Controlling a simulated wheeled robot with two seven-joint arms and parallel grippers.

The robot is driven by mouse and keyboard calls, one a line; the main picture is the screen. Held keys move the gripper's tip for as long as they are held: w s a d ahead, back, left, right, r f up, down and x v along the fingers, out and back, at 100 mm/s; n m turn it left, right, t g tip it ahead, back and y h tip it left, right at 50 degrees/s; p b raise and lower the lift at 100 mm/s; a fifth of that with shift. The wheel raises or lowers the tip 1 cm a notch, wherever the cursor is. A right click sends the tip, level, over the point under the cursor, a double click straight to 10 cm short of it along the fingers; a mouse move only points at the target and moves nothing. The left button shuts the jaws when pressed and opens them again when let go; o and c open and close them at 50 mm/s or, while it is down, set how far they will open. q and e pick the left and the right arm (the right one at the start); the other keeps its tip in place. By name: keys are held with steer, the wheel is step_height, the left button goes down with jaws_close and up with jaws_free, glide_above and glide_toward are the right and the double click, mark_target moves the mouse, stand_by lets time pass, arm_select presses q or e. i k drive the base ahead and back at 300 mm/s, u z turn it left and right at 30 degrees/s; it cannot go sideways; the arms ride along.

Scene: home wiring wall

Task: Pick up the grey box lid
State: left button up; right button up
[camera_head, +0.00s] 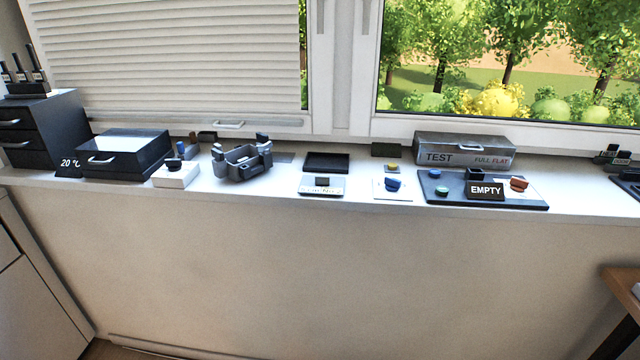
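A long grey box marked TEST and FULL FLAT (464,152) stands at the back right of the white sill, with a flat grey top and a small handle. A smaller dark grey open box (243,165) sits left of the middle, with upright parts at its sides. A flat dark rectangular piece with a raised rim (326,162) lies to its right. I cannot tell which of these parts is the grey box lid. Neither of my grippers shows in this view.
A black drawer box (124,157) and a taller drawer cabinet (42,130) stand at the left. A white block (176,175) is near the front edge. A dark board with an EMPTY sign (485,191) lies at the right. The sill (287,176) has narrow free gaps.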

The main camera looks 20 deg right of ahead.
mark_target(317, 185)
steer(key=z, duration=0.45)
steer(key=i, duration=0.7)
steer(key=z, duration=0.4)
